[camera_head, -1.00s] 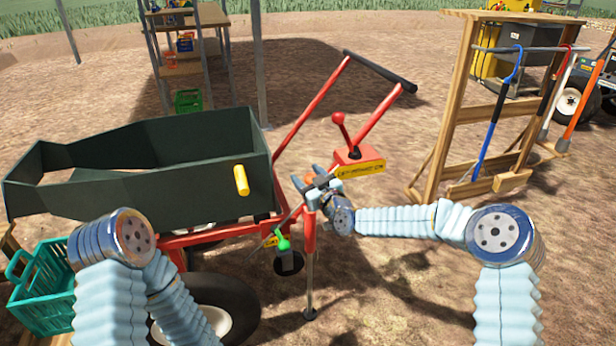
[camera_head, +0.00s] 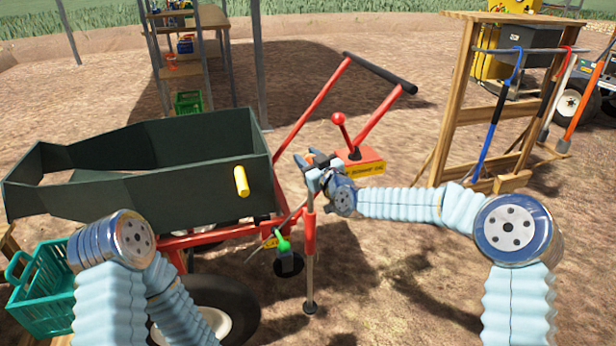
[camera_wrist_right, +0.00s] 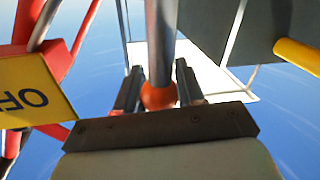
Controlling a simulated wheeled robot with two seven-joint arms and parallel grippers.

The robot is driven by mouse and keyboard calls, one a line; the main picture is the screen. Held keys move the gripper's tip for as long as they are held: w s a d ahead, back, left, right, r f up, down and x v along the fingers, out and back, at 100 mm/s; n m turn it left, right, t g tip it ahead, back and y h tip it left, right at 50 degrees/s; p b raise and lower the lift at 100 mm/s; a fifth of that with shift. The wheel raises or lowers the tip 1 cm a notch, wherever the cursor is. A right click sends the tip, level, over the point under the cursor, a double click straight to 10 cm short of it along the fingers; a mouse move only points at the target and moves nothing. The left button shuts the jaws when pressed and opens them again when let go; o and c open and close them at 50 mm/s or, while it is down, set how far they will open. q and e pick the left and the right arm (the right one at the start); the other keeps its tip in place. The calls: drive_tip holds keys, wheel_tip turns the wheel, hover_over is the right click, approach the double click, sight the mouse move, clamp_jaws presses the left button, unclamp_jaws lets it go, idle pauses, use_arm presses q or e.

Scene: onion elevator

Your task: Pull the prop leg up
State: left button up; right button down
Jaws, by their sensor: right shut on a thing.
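The prop leg (camera_head: 310,272) is a thin steel rod with a round foot, running down through a red sleeve (camera_head: 309,233) at the front of the dark green hopper cart. My right gripper (camera_head: 312,163) is at the top of the leg. In the right wrist view, the right gripper's fingers (camera_wrist_right: 158,92) sit either side of an orange knob (camera_wrist_right: 158,97) on a steel rod and are shut on it. My left arm (camera_head: 125,250) shows at the lower left, but its gripper is out of view.
The green hopper (camera_head: 160,190) stands left of the leg, with a wheel (camera_head: 235,295) below. A red lever box (camera_head: 358,165) is close right of my gripper. A wooden tool rack (camera_head: 455,105) stands at right. A teal crate (camera_head: 40,295) is at lower left.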

wheel_tip(320, 180, up, 6)
drive_tip(key=shift+r, duration=0.1)
drive_tip(key=c, duration=0.7)
unclamp_jaws()
drive_tip(key=b+v, duration=0.3)
drive_tip(key=v, duration=1.1)
